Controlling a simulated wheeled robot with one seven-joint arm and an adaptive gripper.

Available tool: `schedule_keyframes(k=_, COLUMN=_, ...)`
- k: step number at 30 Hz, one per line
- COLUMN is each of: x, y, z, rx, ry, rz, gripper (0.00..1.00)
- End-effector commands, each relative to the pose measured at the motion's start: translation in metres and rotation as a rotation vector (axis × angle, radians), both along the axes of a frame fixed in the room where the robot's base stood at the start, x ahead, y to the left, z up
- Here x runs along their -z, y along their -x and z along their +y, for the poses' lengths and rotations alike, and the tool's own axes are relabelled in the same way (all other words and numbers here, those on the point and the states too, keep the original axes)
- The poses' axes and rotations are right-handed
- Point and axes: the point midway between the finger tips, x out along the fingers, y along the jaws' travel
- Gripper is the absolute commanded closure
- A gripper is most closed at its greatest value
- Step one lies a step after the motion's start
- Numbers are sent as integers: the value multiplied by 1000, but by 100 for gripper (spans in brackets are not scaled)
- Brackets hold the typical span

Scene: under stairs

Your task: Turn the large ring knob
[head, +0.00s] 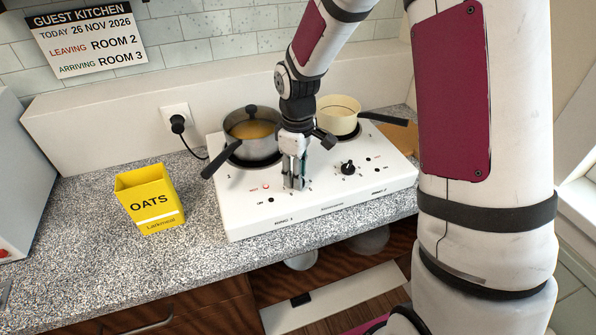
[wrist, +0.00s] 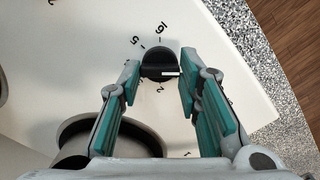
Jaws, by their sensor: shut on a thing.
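A white two-ring hotplate (head: 330,205) stands on the counter. My gripper (head: 294,183) points down at its left knob, in front of the grey pot, and hides that knob in the head view. In the wrist view the black round knob (wrist: 158,60) sits between the fingertips of my gripper (wrist: 160,76), which are shut on its sides. A white pointer line on the knob points right, toward the right fingertip. Printed numbers surround the knob. The right knob (head: 347,168) is black and free of the gripper.
A grey pot (head: 236,149) stands on the left ring, its handle toward the front left. A cream pan (head: 337,120) stands on the right ring. A yellow oats box (head: 150,200) stands left of the hotplate. A plug and socket (head: 177,122) are on the wall behind.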

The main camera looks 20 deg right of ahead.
Motion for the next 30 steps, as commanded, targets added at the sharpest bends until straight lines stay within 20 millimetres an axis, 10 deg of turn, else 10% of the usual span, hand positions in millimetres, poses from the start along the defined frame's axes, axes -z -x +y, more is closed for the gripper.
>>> schedule_keyframes(k=16, x=-1, y=-1, z=0, rx=-25, ry=1, rz=-2, gripper=96)
schedule_keyframes(k=17, x=-1, y=-1, z=0, rx=-25, ry=1, rz=-2, gripper=62)
schedule_keyframes(k=19, x=-1, y=-1, z=0, rx=-24, ry=1, rz=-2, gripper=48)
schedule_keyframes(k=30, x=-4, y=-1, z=0, rx=-23, ry=1, rz=-2, gripper=48)
